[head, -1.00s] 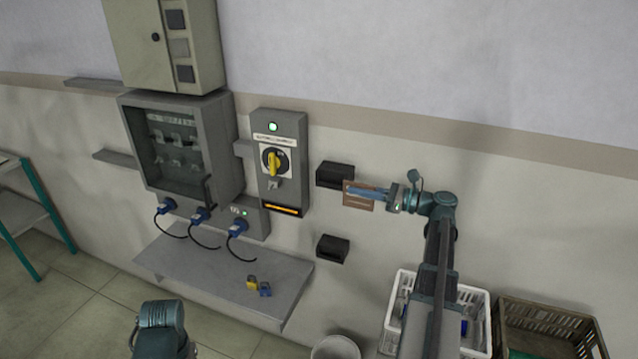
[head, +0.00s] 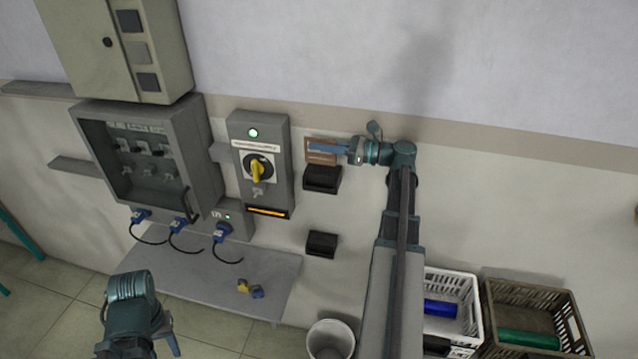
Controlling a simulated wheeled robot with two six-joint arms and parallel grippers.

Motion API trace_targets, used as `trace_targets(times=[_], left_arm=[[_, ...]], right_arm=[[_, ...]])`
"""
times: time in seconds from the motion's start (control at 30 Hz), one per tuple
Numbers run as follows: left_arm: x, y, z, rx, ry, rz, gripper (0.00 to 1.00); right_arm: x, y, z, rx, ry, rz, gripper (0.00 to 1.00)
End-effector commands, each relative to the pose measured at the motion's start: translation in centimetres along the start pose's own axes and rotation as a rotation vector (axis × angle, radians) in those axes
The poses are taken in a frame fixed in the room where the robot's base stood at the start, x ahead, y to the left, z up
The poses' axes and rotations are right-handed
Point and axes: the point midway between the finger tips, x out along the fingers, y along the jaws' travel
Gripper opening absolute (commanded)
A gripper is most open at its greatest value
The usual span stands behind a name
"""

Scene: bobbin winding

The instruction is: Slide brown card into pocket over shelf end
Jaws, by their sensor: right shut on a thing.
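My right gripper (head: 335,149) is shut on the brown card (head: 320,157), which it holds from the right against the wall's background. The card is upright and appears just above the upper black pocket (head: 322,179); I cannot tell whether its lower edge touches the pocket. A second black pocket (head: 321,244) is on the wall lower down, above and right of the grey shelf's right end (head: 280,275). My left arm (head: 133,310) shows at the bottom left; its fingertips are not clearly visible.
A grey switch box (head: 262,130) with a yellow knob is left of the card. An open cabinet (head: 90,115) has blue plugs below it. Small yellow and blue pieces (head: 243,286) lie on the shelf. A white bucket (head: 330,340), a white crate (head: 470,285) and a brown crate (head: 570,310) stand below.

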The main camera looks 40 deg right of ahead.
Motion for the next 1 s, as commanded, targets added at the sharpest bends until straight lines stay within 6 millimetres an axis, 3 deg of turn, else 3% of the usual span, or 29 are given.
trace_targets(times=[0.3,0.63,1.0], left_arm=[[4.4,0.4,-0.3,0.008,0.0,-0.002,0.47],[5.2,0.5,-0.3,0.012,0.0,-0.002,0.47],[9.4,0.8,-0.6,0.014,0.0,-0.003,0.47]], right_arm=[[0.0,0.0,-4.4,0.0,0.0,0.0,0.0],[0.0,0.0,-5.2,0.0,0.0,0.0,0.0],[0.0,0.0,-9.5,0.0,0.0,0.0,0.0]])
